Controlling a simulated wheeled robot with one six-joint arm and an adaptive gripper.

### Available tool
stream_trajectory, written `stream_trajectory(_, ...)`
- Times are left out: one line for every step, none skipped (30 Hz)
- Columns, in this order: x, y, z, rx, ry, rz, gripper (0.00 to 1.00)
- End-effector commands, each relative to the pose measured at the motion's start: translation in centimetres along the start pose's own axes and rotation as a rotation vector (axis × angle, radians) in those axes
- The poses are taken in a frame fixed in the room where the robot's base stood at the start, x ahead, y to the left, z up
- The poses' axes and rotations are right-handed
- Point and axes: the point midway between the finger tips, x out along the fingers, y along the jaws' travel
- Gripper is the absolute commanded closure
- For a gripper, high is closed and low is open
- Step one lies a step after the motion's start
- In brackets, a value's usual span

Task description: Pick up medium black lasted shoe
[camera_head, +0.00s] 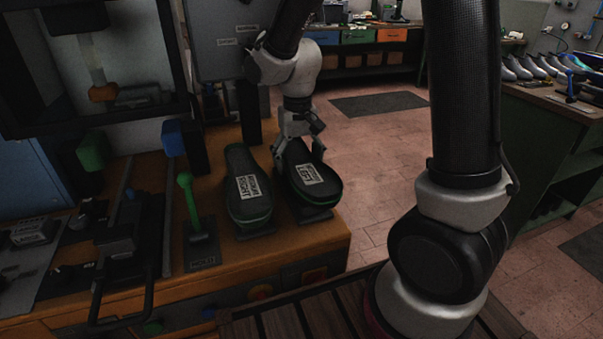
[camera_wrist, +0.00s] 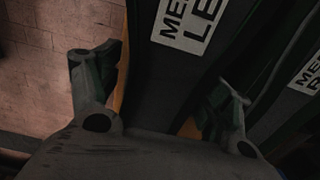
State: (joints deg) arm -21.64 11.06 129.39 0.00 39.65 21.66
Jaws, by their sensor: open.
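Two black lasted shoes with green edges and white labels lie side by side. The one at the picture's left (camera_head: 246,204), labelled as medium right, also shows at the right edge of the wrist view (camera_wrist: 308,72). The other (camera_head: 318,190) carries a label that seems to read medium left; in the wrist view (camera_wrist: 160,85) its label is cut off. My gripper (camera_head: 298,158) is open at the far end of this second shoe, with one finger on each side of it in the wrist view. I cannot tell whether the fingers touch it.
The shoes rest on stands on an orange bench (camera_head: 310,245). A green-knobbed lever (camera_head: 188,205) stands to their left, beside a press machine (camera_head: 112,240). A rack of several shoes (camera_head: 545,66) is at the far right. Open tiled floor (camera_head: 375,150) lies right of the bench.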

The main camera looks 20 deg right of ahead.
Motion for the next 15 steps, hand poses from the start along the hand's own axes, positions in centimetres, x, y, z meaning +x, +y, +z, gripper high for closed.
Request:
stream_trajectory(0.66,0.01,0.01,0.0,-0.001,0.001,0.21)
stream_trajectory(0.95,0.01,0.01,0.0,-0.001,0.0,0.21)
stream_trajectory(1.24,0.0,-0.01,0.0,0.0,0.0,0.21)
stream_trajectory(1.38,0.0,-0.02,0.0,0.001,0.0,0.21)
stream_trajectory(1.46,0.0,-0.02,0.0,0.001,0.0,0.21)
stream_trajectory(1.5,0.01,-0.02,0.0,0.001,0.0,0.21)
stream_trajectory(1.49,0.01,-0.03,0.0,0.001,-0.001,0.21)
stream_trajectory(1.48,0.01,-0.03,0.0,0.002,-0.001,0.21)
stream_trajectory(1.47,0.01,-0.03,0.0,0.002,-0.001,0.21)
stream_trajectory(1.46,0.01,-0.03,0.0,0.002,-0.001,0.21)
stream_trajectory(1.46,0.01,-0.03,0.0,0.002,-0.001,0.23)
stream_trajectory(1.45,0.01,-0.03,0.0,0.002,-0.001,0.31)
stream_trajectory(1.45,0.01,-0.03,0.0,0.002,-0.001,0.36)
stream_trajectory(1.45,0.01,-0.03,0.0,0.002,-0.001,0.41)
stream_trajectory(1.44,0.01,-0.03,0.0,0.002,-0.001,0.49)
